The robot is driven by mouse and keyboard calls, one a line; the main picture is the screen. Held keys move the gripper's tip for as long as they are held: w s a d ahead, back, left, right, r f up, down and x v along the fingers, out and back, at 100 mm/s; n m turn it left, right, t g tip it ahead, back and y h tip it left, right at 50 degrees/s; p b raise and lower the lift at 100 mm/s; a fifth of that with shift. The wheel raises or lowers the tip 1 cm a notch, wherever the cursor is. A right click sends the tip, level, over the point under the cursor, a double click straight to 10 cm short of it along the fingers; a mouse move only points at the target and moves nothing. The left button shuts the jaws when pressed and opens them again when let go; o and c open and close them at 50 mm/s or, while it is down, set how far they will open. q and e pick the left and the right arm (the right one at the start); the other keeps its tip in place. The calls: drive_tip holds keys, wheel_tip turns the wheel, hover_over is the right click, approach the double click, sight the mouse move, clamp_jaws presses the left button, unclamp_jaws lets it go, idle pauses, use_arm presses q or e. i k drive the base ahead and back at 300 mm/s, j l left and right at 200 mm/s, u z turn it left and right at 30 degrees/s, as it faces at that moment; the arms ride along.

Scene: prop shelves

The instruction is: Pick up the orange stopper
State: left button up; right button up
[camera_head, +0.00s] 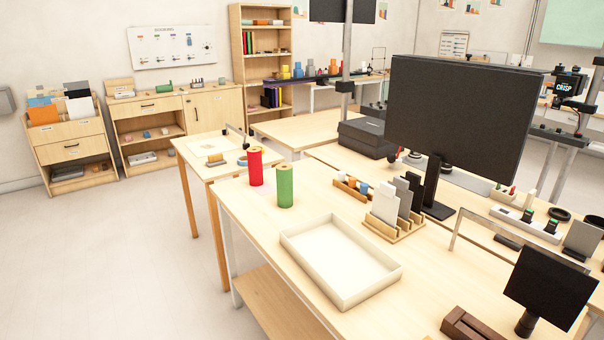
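I cannot single out an orange stopper with certainty. A small orange piece (352,182) sits in a low wooden holder (341,184) on the main table, near a blue piece (364,188); it is too small to tell whether it is a stopper. Other orange or yellow pieces (298,70) stand on a far bench at the back, also too small to identify. Neither of my grippers shows in the head view.
The main table carries an empty white tray (290,238), a red cylinder (255,167), a green cylinder (285,187), a wooden card rack (398,230), a large monitor (455,110) and a small black screen (548,288). Open floor (110,260) lies at the left.

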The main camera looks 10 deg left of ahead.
sight(352, 180)
drive_tip(key=i+j+z, duration=0.1)
drive_tip(key=z, duration=0.3)
drive_tip(key=i+j+z, duration=0.1)
drive_tip(key=j+z, duration=0.15)
drive_tip(key=z, duration=0.15)
drive_tip(key=i+j+z, duration=0.2)
drive_tip(key=j, duration=0.55)
drive_tip(key=j+z, duration=0.2)
drive_tip(key=j, duration=0.6)
drive_tip(key=i+j+z, duration=0.2)
drive_tip(key=j, duration=0.6)
drive_tip(key=j+z, duration=0.1)
drive_tip(key=j, duration=3.2)
drive_tip(key=k+l+u, duration=0.1)
drive_tip(key=l+u, duration=0.15)
drive_tip(key=l, duration=0.2)
drive_tip(key=k+l+u, duration=0.15)
drive_tip(key=l+u, duration=0.15)
drive_tip(key=l, duration=0.15)
drive_tip(key=k+l+u, duration=0.25)
drive_tip(key=l, duration=0.15)
drive_tip(key=k+l+u, duration=0.25)
drive_tip(key=l, duration=0.15)
drive_tip(key=i, duration=0.1)
